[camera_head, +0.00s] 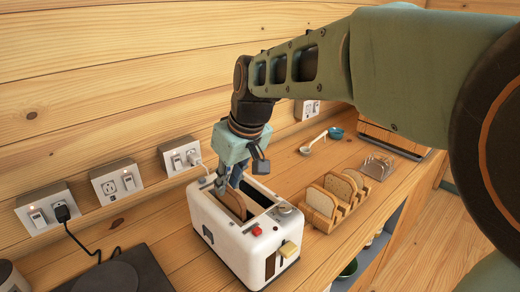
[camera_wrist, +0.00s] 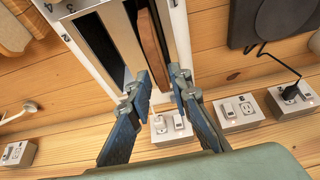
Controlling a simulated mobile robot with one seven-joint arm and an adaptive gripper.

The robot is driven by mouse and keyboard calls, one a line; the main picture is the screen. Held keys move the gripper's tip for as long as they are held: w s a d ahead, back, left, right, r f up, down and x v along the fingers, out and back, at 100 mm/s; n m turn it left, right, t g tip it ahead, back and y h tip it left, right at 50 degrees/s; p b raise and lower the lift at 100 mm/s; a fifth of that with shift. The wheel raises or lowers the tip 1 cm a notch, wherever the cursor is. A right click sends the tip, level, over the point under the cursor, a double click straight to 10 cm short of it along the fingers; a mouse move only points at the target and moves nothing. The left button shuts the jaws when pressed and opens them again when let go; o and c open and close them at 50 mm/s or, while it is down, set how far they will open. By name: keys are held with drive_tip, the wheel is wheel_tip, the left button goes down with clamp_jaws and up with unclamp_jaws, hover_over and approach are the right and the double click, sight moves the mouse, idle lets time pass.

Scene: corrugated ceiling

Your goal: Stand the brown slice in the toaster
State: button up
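The white toaster (camera_head: 232,238) stands on the wooden counter with two long slots on top. The brown slice (camera_head: 229,204) stands upright in the slot on the left, its upper part above the rim. The slice also shows edge-on in the wrist view (camera_wrist: 152,42). The other slot (camera_wrist: 98,45) looks dark and empty. My gripper (camera_head: 229,181) points down over the far end of the slice. In the wrist view its two blue fingertips (camera_wrist: 160,78) stand on either side of the slice's end. Whether they press on it is unclear. The slice's lower part is hidden inside the toaster.
A wooden rack (camera_head: 325,223) with several bread slices stands right of the toaster. A clear holder (camera_head: 378,166), a white spoon (camera_head: 313,143) and a teal bowl (camera_head: 336,133) lie further back. Wall sockets (camera_head: 117,182) line the left wall, and a dark plate (camera_head: 112,278) lies front left.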

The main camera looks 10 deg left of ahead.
drive_tip(key=shift+o, duration=1.1)
wheel_tip(320, 180, up, 10)
